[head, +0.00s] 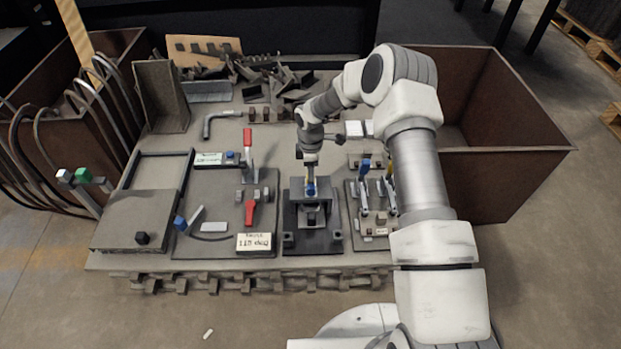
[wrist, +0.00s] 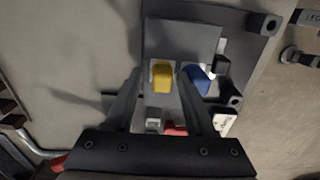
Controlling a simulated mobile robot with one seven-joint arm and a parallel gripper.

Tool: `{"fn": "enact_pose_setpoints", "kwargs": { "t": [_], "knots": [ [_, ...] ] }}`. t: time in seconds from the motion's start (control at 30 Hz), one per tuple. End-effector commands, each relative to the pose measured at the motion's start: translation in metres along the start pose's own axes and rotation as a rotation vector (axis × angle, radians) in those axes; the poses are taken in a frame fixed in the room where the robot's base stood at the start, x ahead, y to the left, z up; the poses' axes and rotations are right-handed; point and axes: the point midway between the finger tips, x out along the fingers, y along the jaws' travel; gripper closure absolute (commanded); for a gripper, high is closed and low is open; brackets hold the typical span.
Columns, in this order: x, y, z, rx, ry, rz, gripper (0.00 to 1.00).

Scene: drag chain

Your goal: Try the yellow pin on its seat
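The yellow pin (wrist: 162,76) shows in the wrist view as a yellow block-like head, beside a blue piece (wrist: 197,79) on its right. A red piece (wrist: 175,130) is below it, partly hidden by my gripper. My gripper (wrist: 158,84) has its two fingers apart, one on each side of the yellow pin, with a gap visible at the pin's left. In the head view my gripper (head: 310,178) points down over a dark fixture (head: 312,240); the blue piece (head: 310,189) shows just below it. The pin's lower end and its seat are hidden.
A plate with red handles (head: 249,214) and a label stands left of the fixture. A plate with blue-handled clamps (head: 364,168) stands close on the right. Scrap pieces (head: 285,80) lie at the back. Large brown bins (head: 507,160) flank the table.

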Motion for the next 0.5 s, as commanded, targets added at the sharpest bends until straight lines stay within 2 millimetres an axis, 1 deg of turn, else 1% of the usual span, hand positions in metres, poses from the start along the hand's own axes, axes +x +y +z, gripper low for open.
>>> {"fn": "enact_pose_setpoints", "kwargs": {
  "t": [0.03, 0.17, 0.27, 0.37, 0.47, 0.5],
  "knots": [
    [0.002, -0.003, 0.000, -0.001, -0.001, -0.009, 0.36],
    [0.002, -0.004, 0.000, -0.001, -0.002, -0.011, 0.36],
    [-0.002, -0.004, 0.000, -0.001, -0.002, -0.012, 0.36],
    [-0.015, -0.003, 0.000, -0.001, -0.002, -0.009, 0.36],
    [-0.036, -0.003, 0.000, -0.001, -0.002, -0.008, 0.36],
    [-0.046, -0.003, 0.000, -0.001, -0.002, -0.008, 0.36]
  ]
}}
